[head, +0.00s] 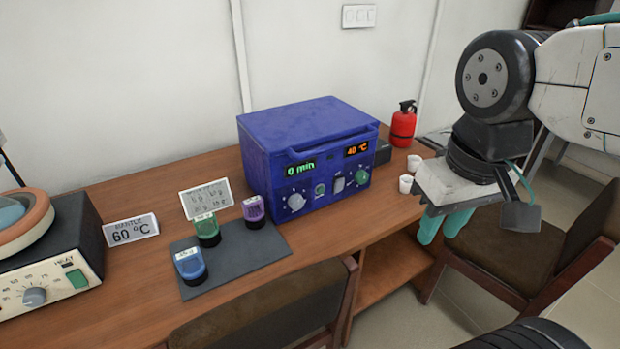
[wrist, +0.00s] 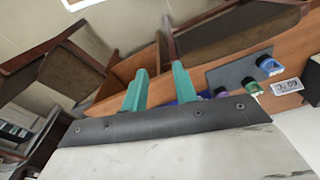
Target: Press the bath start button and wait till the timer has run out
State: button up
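The blue bath (head: 290,130) stands on the wooden bench, its front facing me. Its green display (head: 301,169) reads 0 min and its orange display (head: 356,149) reads 40 °C. Below them are a grey knob (head: 296,202), a small round green button (head: 320,189), a pale switch (head: 339,184) and a green knob or button (head: 361,177). Their labels are too small to read. My gripper (head: 443,230) is right of the bath, in front of the bench edge, touching nothing visible. In the wrist view its teal fingers (wrist: 159,72) are apart and empty.
A dark mat (head: 250,250) holds blue, green and purple labelled containers. A heating mantle (head: 75,240) and a "MANTLE 60 °C" sign (head: 132,229) are at left. White cups (head: 406,184) and a red extinguisher (head: 403,125) stand right of the bath. Chairs (head: 535,240) stand before the bench.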

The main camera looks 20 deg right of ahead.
grip_shut()
dwell(1.4)
